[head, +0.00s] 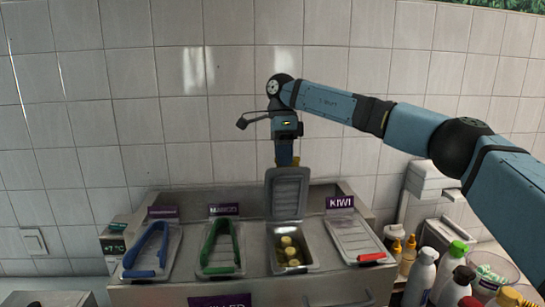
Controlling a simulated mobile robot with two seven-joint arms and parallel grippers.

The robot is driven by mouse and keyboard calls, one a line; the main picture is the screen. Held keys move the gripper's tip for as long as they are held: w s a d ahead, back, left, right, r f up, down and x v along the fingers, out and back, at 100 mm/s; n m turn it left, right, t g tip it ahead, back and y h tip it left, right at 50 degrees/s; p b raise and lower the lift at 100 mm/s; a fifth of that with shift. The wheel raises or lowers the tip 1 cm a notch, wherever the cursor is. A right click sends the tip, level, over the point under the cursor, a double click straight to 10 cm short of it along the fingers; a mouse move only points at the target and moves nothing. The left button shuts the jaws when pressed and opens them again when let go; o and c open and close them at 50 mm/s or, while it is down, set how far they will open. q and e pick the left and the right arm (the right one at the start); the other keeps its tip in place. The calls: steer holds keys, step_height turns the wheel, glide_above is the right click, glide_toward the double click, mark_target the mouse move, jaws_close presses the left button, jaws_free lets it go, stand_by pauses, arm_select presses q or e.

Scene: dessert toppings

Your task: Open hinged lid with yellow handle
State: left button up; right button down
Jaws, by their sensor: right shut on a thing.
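The hinged lid (288,194) is a grey panel standing raised, nearly upright, at the back of its container (309,267). The open container holds a few yellowish round pieces (291,250). My right gripper (285,160) is above the lid's top edge, pointing down, and is shut on the lid's handle, of which only a bit of yellow shows. My left gripper is not in view.
Closed containers flank it: one with a red handle (371,257) at right, others with green (221,247) and blue (149,251) tong-shaped pieces at left. Several bottles (421,275) crowd the right. A tiled wall (150,120) stands behind.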

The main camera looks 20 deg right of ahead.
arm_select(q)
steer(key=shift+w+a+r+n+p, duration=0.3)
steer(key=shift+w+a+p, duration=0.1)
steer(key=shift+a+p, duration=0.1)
arm_select(e)
steer(key=w, duration=0.1)
steer(key=w+g, duration=0.1)
steer(key=w+f, duration=0.1)
steer(key=shift+w+d+g, duration=0.15)
steer(key=shift+d+g, duration=0.15)
steer(key=shift+g, duration=0.1)
steer(key=c, duration=1.4)
jaws_free()
steer(key=o, duration=0.3)
steer(key=shift+w+f, duration=0.1)
steer(key=shift+o, duration=0.4)
steer(key=shift+w+d, duration=0.1)
steer(key=shift+w, duration=0.15)
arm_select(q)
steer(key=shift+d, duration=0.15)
arm_select(e)
steer(key=shift+s, duration=0.1)
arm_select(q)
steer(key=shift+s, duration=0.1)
